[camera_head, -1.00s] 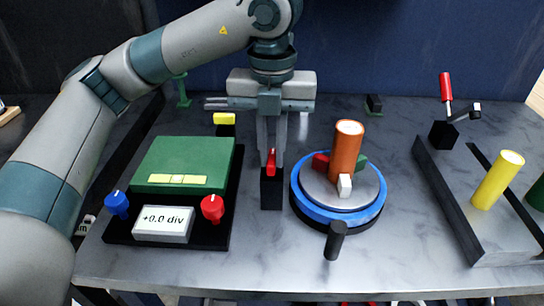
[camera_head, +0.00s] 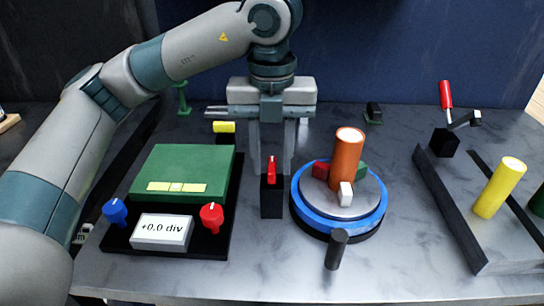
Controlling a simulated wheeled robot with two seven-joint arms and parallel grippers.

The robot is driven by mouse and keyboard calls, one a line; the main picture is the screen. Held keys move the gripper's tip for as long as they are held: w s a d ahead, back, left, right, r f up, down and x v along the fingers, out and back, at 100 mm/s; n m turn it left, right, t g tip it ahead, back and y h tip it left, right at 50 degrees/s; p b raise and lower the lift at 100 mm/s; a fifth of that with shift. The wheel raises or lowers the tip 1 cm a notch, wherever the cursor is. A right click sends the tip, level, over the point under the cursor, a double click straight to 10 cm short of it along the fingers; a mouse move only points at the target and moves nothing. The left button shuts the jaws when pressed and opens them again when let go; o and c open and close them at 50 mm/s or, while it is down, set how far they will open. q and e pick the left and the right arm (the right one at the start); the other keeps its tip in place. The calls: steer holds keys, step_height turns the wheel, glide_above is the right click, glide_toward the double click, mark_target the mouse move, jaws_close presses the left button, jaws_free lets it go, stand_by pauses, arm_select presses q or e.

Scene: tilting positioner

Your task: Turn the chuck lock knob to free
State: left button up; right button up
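A red lever-like knob (camera_head: 271,170) stands upright on a black post (camera_head: 271,198), just left of the blue round turntable (camera_head: 302,214); I take it to be the chuck lock knob. The turntable carries an orange cylinder (camera_head: 345,160) between red, green and white jaws. My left gripper (camera_head: 272,169) points down at the red knob. Its two fingers are apart, one on each side of the knob, with visible gaps. I cannot tell how far behind or above the knob the fingertips are. My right gripper is out of view.
To the left is a black base with a green block (camera_head: 185,167), a blue knob (camera_head: 115,210), another red knob (camera_head: 211,215) and a "+0.0 div" display (camera_head: 161,231). A dark handle (camera_head: 336,250) juts out in front of the turntable.

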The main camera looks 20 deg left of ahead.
mark_target(272, 164)
arm_select(q)
steer(key=shift+r, duration=0.1)
